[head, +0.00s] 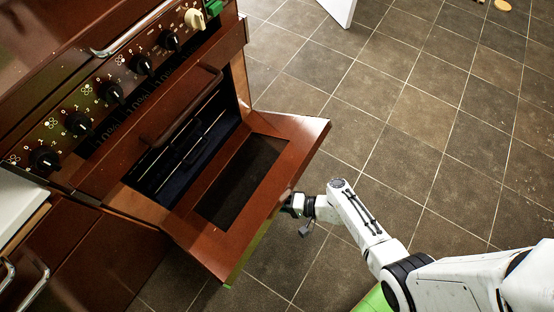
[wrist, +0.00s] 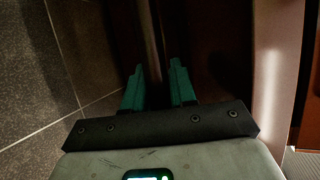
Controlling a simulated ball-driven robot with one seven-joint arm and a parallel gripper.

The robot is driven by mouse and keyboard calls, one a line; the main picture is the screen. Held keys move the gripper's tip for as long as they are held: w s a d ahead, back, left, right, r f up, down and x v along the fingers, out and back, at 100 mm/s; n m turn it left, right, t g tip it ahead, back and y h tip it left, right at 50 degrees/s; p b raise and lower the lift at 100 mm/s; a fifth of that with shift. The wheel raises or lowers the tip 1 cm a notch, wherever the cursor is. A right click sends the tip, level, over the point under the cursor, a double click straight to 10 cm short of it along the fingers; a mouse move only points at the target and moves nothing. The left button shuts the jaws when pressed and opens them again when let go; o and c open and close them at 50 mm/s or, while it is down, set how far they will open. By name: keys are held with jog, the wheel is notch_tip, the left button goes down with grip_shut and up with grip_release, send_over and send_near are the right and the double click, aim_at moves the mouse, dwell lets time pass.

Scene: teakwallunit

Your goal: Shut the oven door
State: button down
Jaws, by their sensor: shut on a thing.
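The oven door (head: 280,128) is reddish brown with a dark window and hangs open, tilted down and out from the oven (head: 185,150). Rack rails show in the open cavity. My gripper (head: 290,204) is at the door's outer edge, partly hidden behind it. In the wrist view, my gripper's green fingers (wrist: 157,80) are on either side of a dark upright bar (wrist: 152,40), which looks like the door's handle, and are shut on it. The handle on the door's outer face is hidden in the head view.
The control panel has several black knobs (head: 112,94) and a cream item (head: 195,19) at its right end. A brown cabinet (head: 75,265) with metal handles stands left of the oven. The tiled floor (head: 400,110) right of the door is mostly clear.

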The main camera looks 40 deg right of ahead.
aim_at(261, 192)
jog(key=w+r+g+p, duration=0.1)
jog(key=r+p, duration=0.2)
jog(key=w+a+r+h+p, duration=0.1)
jog(key=w+r+p, duration=0.1)
jog(key=r+p, duration=0.1)
jog(key=w+r+g+p, duration=0.1)
jog(key=r+p, duration=0.2)
jog(key=p, duration=0.1)
jog(key=shift+w+a+m+g+p, duration=0.2)
jog(key=shift+a+m+g+p, duration=0.1)
jog(key=shift+m+p, duration=0.1)
jog(key=w+a+r+g+h+p, duration=0.1)
jog(key=w+a+r+p, duration=0.1)
jog(key=w+r, duration=0.3)
jog(key=w+a+r+g+p, duration=0.1)
jog(key=w+a+r, duration=0.3)
jog(key=w, duration=1)
notch_tip(261, 192, up, 2)
jog(key=shift+w+r+m+h+p, duration=0.1)
jog(key=shift+w+m+h+p, duration=0.15)
jog(key=shift+m+h+p, duration=0.15)
jog(key=shift+a, duration=0.1)
